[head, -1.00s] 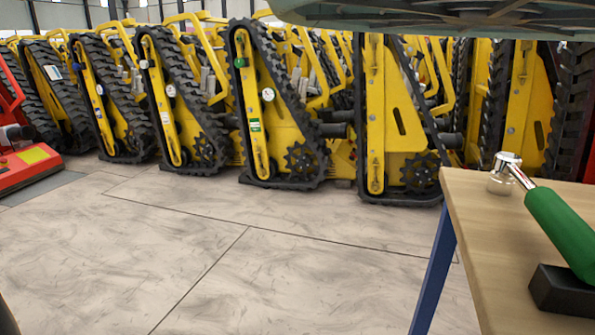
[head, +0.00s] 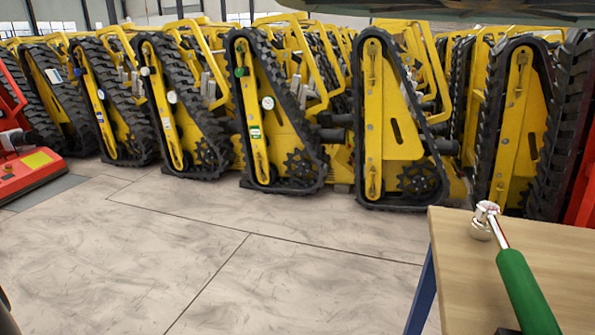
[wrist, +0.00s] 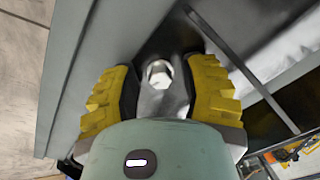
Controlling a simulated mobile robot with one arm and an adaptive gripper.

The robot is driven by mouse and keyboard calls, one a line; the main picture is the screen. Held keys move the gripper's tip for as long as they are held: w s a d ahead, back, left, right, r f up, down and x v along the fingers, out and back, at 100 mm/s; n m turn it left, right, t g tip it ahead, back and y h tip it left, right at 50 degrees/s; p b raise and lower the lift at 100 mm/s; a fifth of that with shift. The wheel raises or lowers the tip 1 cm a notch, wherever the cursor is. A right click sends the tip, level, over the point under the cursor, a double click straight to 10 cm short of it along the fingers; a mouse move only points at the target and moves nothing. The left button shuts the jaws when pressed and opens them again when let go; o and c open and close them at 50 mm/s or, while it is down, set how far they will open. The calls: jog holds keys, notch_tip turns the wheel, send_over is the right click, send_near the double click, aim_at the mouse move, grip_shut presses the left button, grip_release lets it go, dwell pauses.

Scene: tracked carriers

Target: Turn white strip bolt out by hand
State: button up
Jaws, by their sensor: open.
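A row of yellow tracked carriers with black tracks stands across the head view. One carrier bears a small white strip (head: 166,124) on its yellow bar, with a pale bolt-like spot (head: 146,71) near the bar's top. The neighbouring carrier to its right bears a green strip (head: 255,132). My gripper (wrist: 158,78) shows in the wrist view with its yellow ribbed fingers apart. A pale, bright round or faceted piece (wrist: 159,72) shows between the fingers; I cannot tell whether it is a bolt or whether they touch it. My gripper is outside the head view.
A wooden table (head: 455,262) stands at the right front, with a green-handled ratchet (head: 527,290) on it. A red machine (head: 30,172) stands at the left edge. The pale tiled floor (head: 190,235) before the carriers is clear.

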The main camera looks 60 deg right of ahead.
jog(key=m+p, duration=0.1)
jog(key=m, duration=0.3)
jog(key=shift+r, duration=0.1)
jog(key=m, duration=0.4)
jog(key=shift+w, duration=0.1)
jog(key=shift+m, duration=0.6)
jog(key=shift+o, duration=0.5)
grip_shut()
